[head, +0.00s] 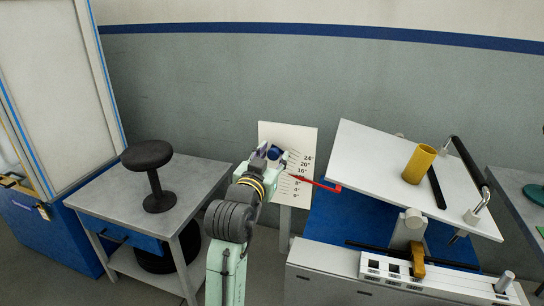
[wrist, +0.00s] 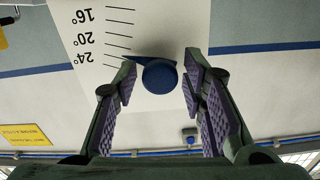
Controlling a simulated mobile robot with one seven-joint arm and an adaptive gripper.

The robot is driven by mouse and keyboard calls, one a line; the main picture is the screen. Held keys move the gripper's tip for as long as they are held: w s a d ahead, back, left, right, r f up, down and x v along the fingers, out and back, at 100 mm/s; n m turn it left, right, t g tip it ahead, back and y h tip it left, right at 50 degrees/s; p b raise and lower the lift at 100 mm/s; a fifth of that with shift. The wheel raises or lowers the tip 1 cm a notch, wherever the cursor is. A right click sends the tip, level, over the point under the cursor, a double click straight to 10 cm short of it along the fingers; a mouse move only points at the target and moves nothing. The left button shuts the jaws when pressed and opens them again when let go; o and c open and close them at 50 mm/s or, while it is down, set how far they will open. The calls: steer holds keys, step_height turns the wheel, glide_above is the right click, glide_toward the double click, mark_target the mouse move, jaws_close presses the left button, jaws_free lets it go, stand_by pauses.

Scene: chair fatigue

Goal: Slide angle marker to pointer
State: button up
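The angle marker is a round blue knob with a dark blue wedge. It shows in the wrist view (wrist: 160,77) near the 24° end of the scale, and in the head view (head: 274,153) it is partly hidden by my gripper. The white scale board (head: 300,137) stands upright behind it. The red pointer (head: 318,182) reaches in from the right, its tip lower on the scale, around the 16° label or just below. My gripper (head: 271,156) is open, with one finger on either side of the knob and visible gaps between.
A tilted white board (head: 385,165) with a yellow cylinder (head: 419,164) and a black-handled bar (head: 470,165) stands to the right. A grey bench (head: 205,182) with a black stool (head: 148,156) is at left. The wall is behind the scale board.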

jaws_close()
stand_by(0.5)
step_height(320, 180, down, 6)
steer(key=a+n+b, duration=0.1)
steer(key=b, duration=0.2)
steer(key=shift+w+a+n, duration=0.25)
steer(key=shift+a+n, duration=0.05)
steer(key=shift+n, duration=0.1)
steer(key=shift+o, duration=1.4)
jaws_free()
